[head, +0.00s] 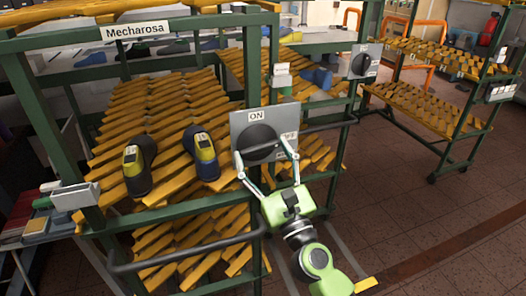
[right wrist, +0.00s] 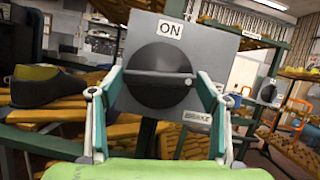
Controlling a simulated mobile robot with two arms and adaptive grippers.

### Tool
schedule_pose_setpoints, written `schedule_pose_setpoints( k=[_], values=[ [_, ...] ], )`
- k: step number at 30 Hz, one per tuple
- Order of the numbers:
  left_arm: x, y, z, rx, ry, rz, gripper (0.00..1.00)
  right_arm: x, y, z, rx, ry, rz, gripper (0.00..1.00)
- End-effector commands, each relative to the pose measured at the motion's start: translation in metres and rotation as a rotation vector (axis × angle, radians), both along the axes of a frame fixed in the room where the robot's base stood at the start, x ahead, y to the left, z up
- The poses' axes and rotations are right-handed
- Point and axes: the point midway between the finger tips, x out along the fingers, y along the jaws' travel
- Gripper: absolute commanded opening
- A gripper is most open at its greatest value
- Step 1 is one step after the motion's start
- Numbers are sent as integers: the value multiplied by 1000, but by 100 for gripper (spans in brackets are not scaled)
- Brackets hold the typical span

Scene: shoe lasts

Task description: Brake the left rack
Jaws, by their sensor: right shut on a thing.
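The left rack (head: 65,130) is a green frame with slanted yellow slats and a "Mecharosa" sign. On its right post is a grey brake plate (head: 238,122) with a black round knob (head: 258,143). The plate bears "ON" at the top and a second label at the lower right. My right gripper (head: 266,166) is shut on the knob, one finger at each side. In the right wrist view the knob (right wrist: 157,77) sits between the fingers, and its pale marker points right, not up at "ON". My left gripper is not in view.
Two dark shoe lasts with yellow tops, one left (head: 138,165) and one right (head: 201,153), stand on the left rack's shelf. A second rack has its own grey brake plate (head: 364,61). Another rack (head: 440,110) stands at the right. The brown tiled floor (head: 430,220) at right is clear.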

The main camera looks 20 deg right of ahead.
Motion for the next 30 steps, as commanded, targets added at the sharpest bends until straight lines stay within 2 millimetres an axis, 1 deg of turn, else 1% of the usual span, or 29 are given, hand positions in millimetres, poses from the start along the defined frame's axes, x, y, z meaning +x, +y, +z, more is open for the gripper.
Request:
schedule_pose_setpoints(
  k=[1,11,20,30],
  values=[
    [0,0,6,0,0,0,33,0,-2,3,-42,-1,-3,48],
    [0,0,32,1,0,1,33,0,-3,5,-347,-10,-3,48],
    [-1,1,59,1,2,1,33,1,-5,7,-632,-21,-2,48],
    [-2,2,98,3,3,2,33,1,-6,11,-952,-33,-4,48]
  ],
)
